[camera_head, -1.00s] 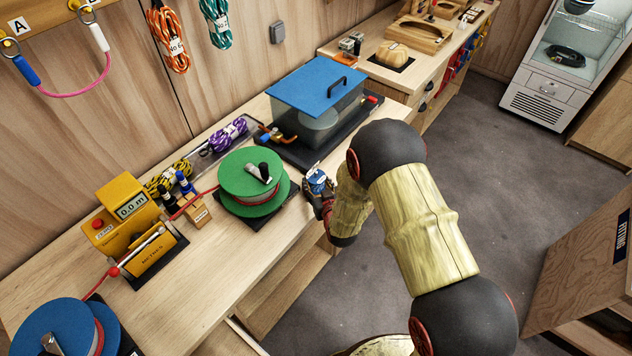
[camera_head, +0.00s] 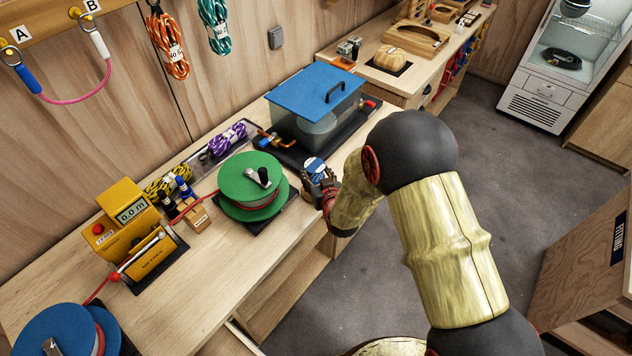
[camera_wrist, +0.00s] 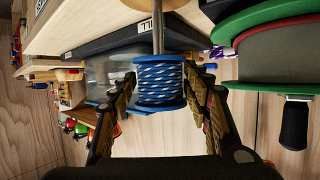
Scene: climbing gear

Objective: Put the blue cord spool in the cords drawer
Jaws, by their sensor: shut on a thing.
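The blue cord spool (camera_wrist: 159,82), wound with blue-and-white cord, is between the fingers of my gripper (camera_wrist: 160,92) in the wrist view. The fingers are shut on it from both sides. A thin rod stands in line with the spool's far end; I cannot tell whether they touch. In the head view the spool's blue-and-white end (camera_head: 314,166) shows at my gripper (camera_head: 318,182), near the bench's front edge, just right of the green reel. No drawer can be made out as the cords drawer; a pale panel edge (camera_head: 238,338) shows low at the bench front.
The green reel (camera_head: 252,182) stands close left of my gripper. A blue-lidded clear tank (camera_head: 318,98) is behind it. A yellow meter (camera_head: 138,230) and a blue reel (camera_head: 62,335) are further left. Open floor (camera_head: 490,180) lies to the right.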

